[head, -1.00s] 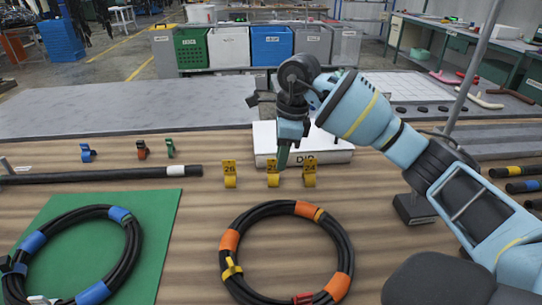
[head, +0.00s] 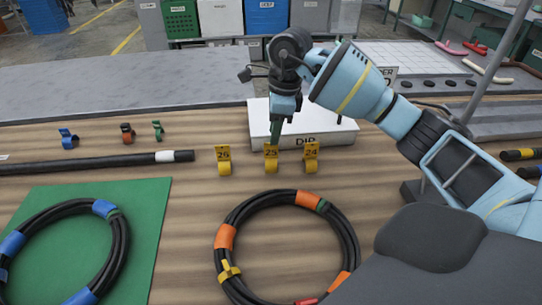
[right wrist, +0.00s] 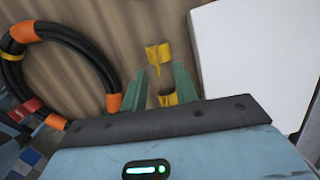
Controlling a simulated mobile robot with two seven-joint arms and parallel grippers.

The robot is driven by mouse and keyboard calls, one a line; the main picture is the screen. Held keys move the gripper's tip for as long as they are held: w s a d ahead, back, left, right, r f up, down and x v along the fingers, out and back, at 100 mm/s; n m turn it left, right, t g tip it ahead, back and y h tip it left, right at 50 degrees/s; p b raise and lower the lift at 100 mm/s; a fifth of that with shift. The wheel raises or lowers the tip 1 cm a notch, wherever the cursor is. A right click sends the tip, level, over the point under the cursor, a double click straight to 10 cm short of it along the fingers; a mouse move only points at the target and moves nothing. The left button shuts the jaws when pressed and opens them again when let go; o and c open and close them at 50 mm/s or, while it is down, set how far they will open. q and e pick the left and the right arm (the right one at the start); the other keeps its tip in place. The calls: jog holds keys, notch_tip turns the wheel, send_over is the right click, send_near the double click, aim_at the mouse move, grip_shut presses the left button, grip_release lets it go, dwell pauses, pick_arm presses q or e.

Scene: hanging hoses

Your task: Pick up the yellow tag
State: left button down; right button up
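Three yellow tags stand in a row on the wooden table in the head view: tag 26 (head: 223,160), tag 25 (head: 271,165) and tag 24 (head: 311,160). My right gripper (head: 275,141) points down at the top of tag 25; contact cannot be told. In the right wrist view its green fingers (right wrist: 160,85) are apart. One yellow tag (right wrist: 168,99) shows low between them, partly hidden by the gripper's dark edge. Another yellow tag (right wrist: 158,55) lies beyond the fingertips. My left gripper is not in view.
A white box (head: 300,127) marked "DIP" stands close behind the tags. A black hose coil (head: 228,205) with orange bands lies in front of them. Another coil (head: 122,240) lies on a green mat (head: 150,195). Small coloured clips (head: 127,133) and a black rod (head: 90,164) are at left.

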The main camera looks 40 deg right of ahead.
aim_at(271, 158)
jog(key=shift+w+a+f, duration=0.1)
jog(key=shift+a+f, duration=0.1)
jog(key=shift+f, duration=0.65)
jog(key=shift+a+f, duration=0.15)
jog(key=shift+f, duration=0.7)
jog(key=shift+w+a+f, duration=0.1)
jog(key=shift+a+f, duration=0.1)
jog(key=shift+f, duration=0.65)
grip_shut()
